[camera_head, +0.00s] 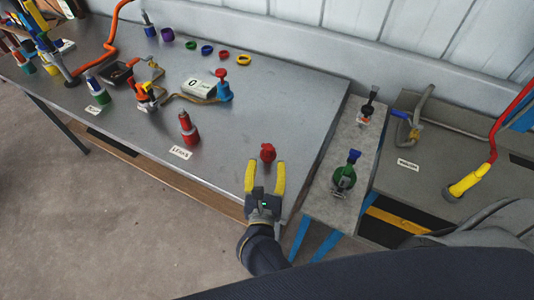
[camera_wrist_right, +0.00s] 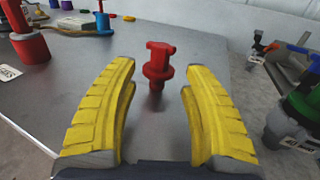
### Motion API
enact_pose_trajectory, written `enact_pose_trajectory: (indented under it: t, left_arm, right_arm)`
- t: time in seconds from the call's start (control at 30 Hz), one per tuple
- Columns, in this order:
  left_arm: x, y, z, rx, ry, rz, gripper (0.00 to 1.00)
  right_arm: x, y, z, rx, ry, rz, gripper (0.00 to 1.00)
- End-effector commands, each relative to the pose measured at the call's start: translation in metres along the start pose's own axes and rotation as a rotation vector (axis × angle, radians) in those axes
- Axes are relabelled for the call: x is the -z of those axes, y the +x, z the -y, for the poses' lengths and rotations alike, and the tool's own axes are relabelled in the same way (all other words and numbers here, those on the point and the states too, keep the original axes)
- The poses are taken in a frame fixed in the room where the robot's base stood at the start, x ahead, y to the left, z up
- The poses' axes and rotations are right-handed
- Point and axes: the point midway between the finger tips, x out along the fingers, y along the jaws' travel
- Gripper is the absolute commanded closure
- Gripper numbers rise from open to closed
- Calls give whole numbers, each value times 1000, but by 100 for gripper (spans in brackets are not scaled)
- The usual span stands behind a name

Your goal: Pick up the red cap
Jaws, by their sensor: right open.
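The red cap (camera_head: 267,152) stands upright on the grey metal table near its right front corner. In the right wrist view the red cap (camera_wrist_right: 158,65) has a knobbed top, a wide flange and a narrower stem below. My right gripper (camera_head: 265,172) has yellow fingers spread wide, pointing at the cap. In the right wrist view the gripper (camera_wrist_right: 158,80) is open and empty, with the cap just beyond and between its fingertips. My left gripper is not clearly seen.
A red cylinder (camera_head: 189,130) stands left of the cap behind a paper label (camera_head: 180,153). A red-topped blue fitting (camera_head: 223,90) and coloured rings (camera_head: 207,50) sit farther back. A narrow side stand (camera_head: 346,150) with a green valve (camera_head: 344,178) is to the right.

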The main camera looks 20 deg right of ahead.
Motion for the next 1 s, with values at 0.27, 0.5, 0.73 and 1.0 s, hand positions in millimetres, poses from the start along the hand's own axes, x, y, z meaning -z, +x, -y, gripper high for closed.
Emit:
enact_pose_trajectory:
  t: [0.27,0.5,0.73,1.0]
  left_arm:
    - [1,0,0,1,0,-1,56]
    - [1,0,1,1,-1,-2,56]
    - [1,0,1,1,-1,-2,56]
    - [2,0,1,1,-1,-2,56]
  right_arm:
    - [-1,37,0,-1,-1,3,51]
    - [0,56,0,-2,-3,1,51]
    - [0,58,0,-2,-3,1,51]
    - [0,58,0,-2,-2,1,71]
